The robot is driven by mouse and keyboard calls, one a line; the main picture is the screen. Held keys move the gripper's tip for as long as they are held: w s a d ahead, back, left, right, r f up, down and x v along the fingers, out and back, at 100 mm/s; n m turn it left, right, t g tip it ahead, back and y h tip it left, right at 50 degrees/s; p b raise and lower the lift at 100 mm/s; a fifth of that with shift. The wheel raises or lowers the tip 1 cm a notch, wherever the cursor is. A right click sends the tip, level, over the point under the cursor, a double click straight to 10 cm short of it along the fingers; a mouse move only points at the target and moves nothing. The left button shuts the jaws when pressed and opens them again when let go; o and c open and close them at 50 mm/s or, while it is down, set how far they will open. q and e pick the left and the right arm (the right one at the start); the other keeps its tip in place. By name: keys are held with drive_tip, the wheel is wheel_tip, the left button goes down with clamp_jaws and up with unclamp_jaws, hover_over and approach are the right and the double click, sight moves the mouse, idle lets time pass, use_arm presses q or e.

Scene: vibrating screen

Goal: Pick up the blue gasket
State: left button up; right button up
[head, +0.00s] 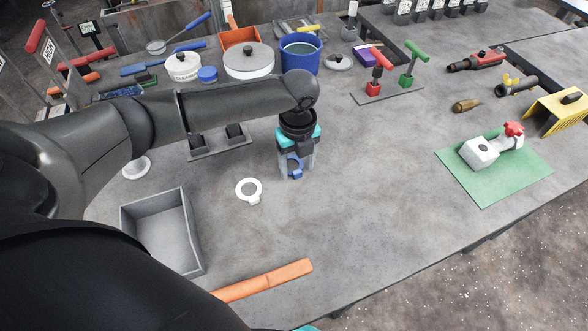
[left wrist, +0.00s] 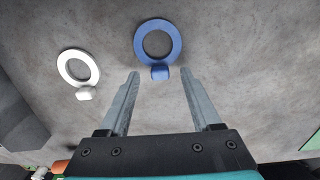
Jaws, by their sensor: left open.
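The blue gasket (head: 297,170) is a flat ring with a small tab, lying on the grey table (head: 370,190). In the left wrist view the blue gasket (left wrist: 158,40) lies just beyond the fingertips, its tab pointing between them. My left gripper (head: 297,176) points down over it with its jaws open; in the left wrist view the left gripper (left wrist: 160,75) has nothing between its fingers. In the head view the fingers partly hide the gasket.
A white gasket (head: 249,189) lies left of the blue one; it also shows in the left wrist view (left wrist: 78,67). A grey open bin (head: 198,237) and an orange bar (head: 265,280) are nearer. A blue pot (head: 300,58) stands behind.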

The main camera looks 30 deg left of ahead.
use_arm(q)
drive_tip(key=shift+f, duration=0.6)
clamp_jaws()
